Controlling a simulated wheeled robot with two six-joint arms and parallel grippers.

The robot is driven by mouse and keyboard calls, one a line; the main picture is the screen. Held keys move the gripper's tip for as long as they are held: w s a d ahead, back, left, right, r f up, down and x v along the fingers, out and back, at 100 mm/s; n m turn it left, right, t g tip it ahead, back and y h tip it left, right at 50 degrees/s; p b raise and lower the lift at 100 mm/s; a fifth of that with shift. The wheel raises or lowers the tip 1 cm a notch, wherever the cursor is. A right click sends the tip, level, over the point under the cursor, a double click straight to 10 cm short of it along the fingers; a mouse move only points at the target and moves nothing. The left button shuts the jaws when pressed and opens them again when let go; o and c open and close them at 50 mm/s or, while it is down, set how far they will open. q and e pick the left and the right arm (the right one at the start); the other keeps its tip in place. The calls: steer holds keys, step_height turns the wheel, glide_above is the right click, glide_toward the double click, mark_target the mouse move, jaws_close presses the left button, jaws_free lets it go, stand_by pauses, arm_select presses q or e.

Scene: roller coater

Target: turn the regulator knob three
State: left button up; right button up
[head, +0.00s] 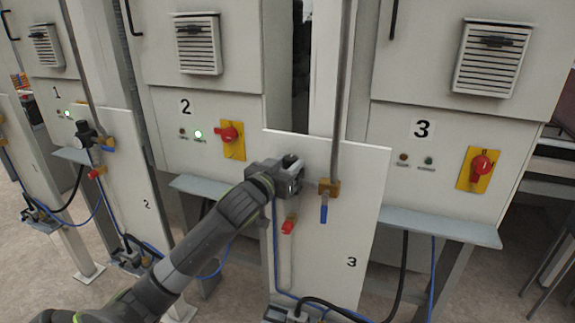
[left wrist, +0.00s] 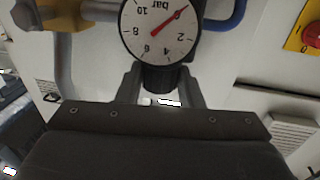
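Panel three (head: 365,215), a white board marked 3, stands before cabinet 3 in the head view. My left gripper (head: 292,170) is at its upper left part and hides the regulator there. The dark regulator knob (left wrist: 165,80) sits just under the gauge. My left gripper (left wrist: 161,85) has one finger on each side of the knob; whether they touch it cannot be told. My right gripper is not in view.
A brass valve with a blue handle (head: 324,210) on a vertical pipe is close right of my gripper. A red-handled valve (head: 289,226) hangs below. A blue-grey shelf (head: 440,225) juts out at right. Cabinets 1 and 2 stand to the left.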

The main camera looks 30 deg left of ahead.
arm_select(q)
steer(key=shift+c, duration=0.9)
steer(key=shift+d+n+y, duration=0.1)
steer(key=shift+n+y, duration=0.3)
steer(key=shift+y, duration=0.1)
steer(key=n+y+p, duration=0.1)
steer(key=y, duration=0.1)
steer(key=shift+d+n+g+y, duration=0.15)
steer(key=shift+n+g+y, duration=0.15)
steer(key=shift+y, duration=0.1)
steer(key=shift+w+d+f+n+g+y+b, duration=0.1)
steer(key=shift+n+g+y+b, duration=0.4)
steer(key=shift+n+y, duration=0.6)
steer(key=shift+w+d+n+g+y+b, duration=0.15)
steer(key=shift+n+g+y, duration=0.55)
steer(key=shift+y, duration=0.7)
steer(key=shift+s+a+y, duration=0.1)
steer(key=shift+y, duration=0.2)
steer(key=o, duration=1)
steer(key=shift+c, duration=0.2)
